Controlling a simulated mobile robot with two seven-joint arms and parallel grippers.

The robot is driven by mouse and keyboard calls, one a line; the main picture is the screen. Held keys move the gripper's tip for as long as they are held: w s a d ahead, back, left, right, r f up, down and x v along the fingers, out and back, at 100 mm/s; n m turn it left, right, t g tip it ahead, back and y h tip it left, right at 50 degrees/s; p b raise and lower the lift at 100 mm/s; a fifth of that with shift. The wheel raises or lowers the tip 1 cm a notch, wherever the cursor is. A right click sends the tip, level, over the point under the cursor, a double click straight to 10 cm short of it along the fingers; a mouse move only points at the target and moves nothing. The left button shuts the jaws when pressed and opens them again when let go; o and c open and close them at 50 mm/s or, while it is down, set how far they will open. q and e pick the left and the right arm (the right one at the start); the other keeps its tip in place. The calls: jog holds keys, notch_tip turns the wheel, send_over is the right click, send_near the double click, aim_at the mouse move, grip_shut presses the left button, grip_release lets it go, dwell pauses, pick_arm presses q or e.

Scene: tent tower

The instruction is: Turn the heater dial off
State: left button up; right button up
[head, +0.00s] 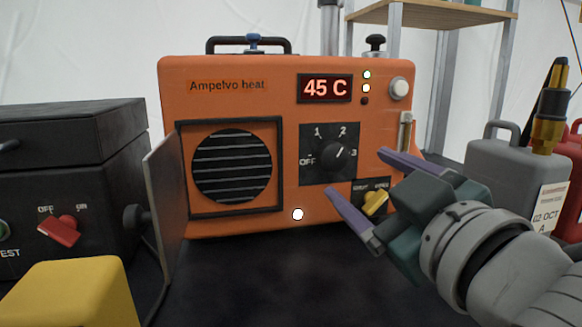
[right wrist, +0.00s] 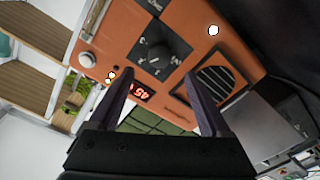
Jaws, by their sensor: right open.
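The orange heater (head: 225,100) stands upright and its display (head: 325,88) reads 45 C. Its round black dial (head: 332,158) sits on a dark plate marked OFF, 1, 2 and 3. The dial's pale mark points up and right, seemingly between 2 and 3. My right gripper (head: 355,174) is open and empty, in front of the dial plate at its lower right. In the right wrist view the dial (right wrist: 157,55) appears just beyond the gap between the fingertips (right wrist: 158,76), with no contact visible. My left gripper is not in view.
A yellow switch (head: 375,203) is close beside my right fingers. A dark box with a red switch (head: 60,231) and a yellow block (head: 70,293) stand at left. A grey can (head: 505,165) stands at right.

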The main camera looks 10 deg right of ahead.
aim_at(335, 158)
jog(key=w+b, duration=0.1)
jog(key=w, duration=0.6)
jog(key=shift+a, duration=0.2)
jog(key=shift+c, duration=0.3)
grip_shut()
